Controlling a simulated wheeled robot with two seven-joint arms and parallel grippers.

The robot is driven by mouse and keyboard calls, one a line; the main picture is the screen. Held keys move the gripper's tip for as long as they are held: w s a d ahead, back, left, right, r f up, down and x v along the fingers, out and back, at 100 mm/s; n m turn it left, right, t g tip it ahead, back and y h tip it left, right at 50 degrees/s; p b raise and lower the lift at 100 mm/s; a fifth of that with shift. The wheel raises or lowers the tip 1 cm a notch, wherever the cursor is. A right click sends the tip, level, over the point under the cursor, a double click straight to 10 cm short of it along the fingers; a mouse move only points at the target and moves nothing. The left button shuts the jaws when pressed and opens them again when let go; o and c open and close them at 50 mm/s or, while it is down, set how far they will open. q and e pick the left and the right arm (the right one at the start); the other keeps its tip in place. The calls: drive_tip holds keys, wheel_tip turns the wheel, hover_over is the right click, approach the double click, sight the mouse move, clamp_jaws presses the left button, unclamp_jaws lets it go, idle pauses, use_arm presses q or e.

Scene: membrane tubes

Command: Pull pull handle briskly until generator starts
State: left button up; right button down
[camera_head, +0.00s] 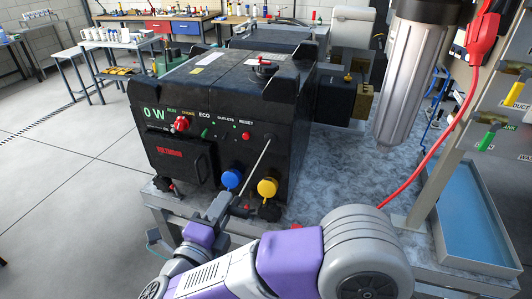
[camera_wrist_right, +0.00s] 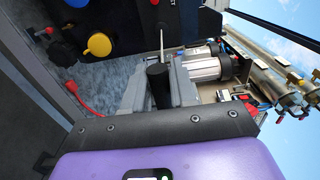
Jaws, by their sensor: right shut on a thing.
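The black generator (camera_head: 210,100) stands on a metal bench, its display reading "0 W". The black pull handle (camera_wrist_right: 159,88) is gripped between the grey fingers of my right gripper (camera_wrist_right: 160,92) in the right wrist view. A pale cord (camera_wrist_right: 162,45) runs taut from the handle to the generator's front; it also shows in the head view (camera_head: 260,157). The handle is drawn out, away from the panel. In the head view my right gripper (camera_head: 236,204) is in front of the generator's lower front, and the handle is mostly hidden there. My left gripper is out of view.
Blue plug cap (camera_head: 231,179) and yellow plug cap (camera_head: 267,187) sit on the generator's front, close to the cord. A blue tray (camera_head: 482,225) lies far right. Floor at left is clear.

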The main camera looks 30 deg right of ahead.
drive_tip(key=b+x, duration=0.1)
drive_tip(key=x, duration=2.1)
drive_tip(key=shift+w+d+f, duration=0.1)
drive_tip(key=shift+w, duration=0.15)
drive_tip(key=c, duration=0.7)
unclamp_jaws()
drive_tip(key=shift+b+v, duration=0.9)
drive_tip(key=shift+v, duration=3.65)
